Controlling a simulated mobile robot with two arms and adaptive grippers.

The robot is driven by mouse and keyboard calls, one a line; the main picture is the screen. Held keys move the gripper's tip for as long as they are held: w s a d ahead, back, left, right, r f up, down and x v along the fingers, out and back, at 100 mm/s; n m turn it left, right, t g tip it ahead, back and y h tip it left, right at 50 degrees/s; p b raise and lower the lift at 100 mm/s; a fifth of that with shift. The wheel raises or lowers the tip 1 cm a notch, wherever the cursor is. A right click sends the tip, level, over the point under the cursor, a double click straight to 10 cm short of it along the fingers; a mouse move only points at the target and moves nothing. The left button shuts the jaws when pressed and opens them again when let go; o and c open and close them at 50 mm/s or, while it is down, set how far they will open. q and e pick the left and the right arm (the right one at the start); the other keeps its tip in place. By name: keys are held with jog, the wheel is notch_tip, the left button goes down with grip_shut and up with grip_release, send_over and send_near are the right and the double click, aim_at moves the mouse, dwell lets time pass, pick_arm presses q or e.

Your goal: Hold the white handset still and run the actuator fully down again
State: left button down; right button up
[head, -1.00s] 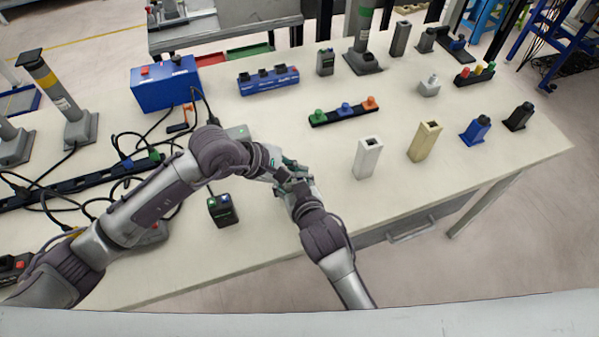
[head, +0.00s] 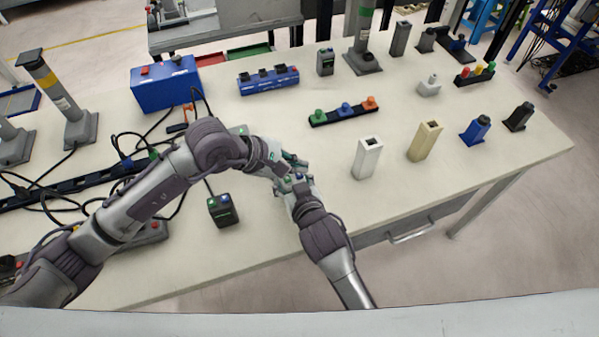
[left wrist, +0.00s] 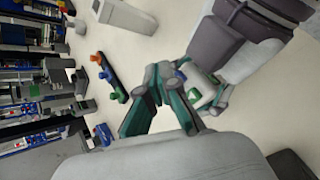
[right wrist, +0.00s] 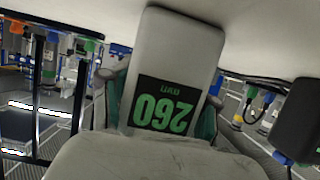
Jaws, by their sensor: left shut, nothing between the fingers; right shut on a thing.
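The white handset (right wrist: 175,60) is in my right gripper (right wrist: 165,108). Its dark display shows green digits, 260, upside down in the right wrist view. In the left wrist view the handset (left wrist: 203,82) shows a blue and a green button on its face. In the head view it is a small pale patch with buttons (head: 297,177), mostly hidden by my right gripper. My left gripper (head: 298,160) is shut and empty, just beyond the handset; its teal fingers also show in the left wrist view (left wrist: 160,112). I cannot tell which column is the actuator.
A black two-button box (head: 222,210) lies near my left arm. Cables cover the left side. White (head: 367,158) and beige (head: 424,141) posts stand at right.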

aim_at(297, 175)
pick_arm(q)
jog(key=shift+r, duration=0.1)
pick_arm(e)
jog(key=shift+f, duration=0.1)
pick_arm(q)
jog(key=shift+r, duration=2.4)
pick_arm(e)
jog(key=o, duration=1.4)
jog(key=shift+c, duration=0.2)
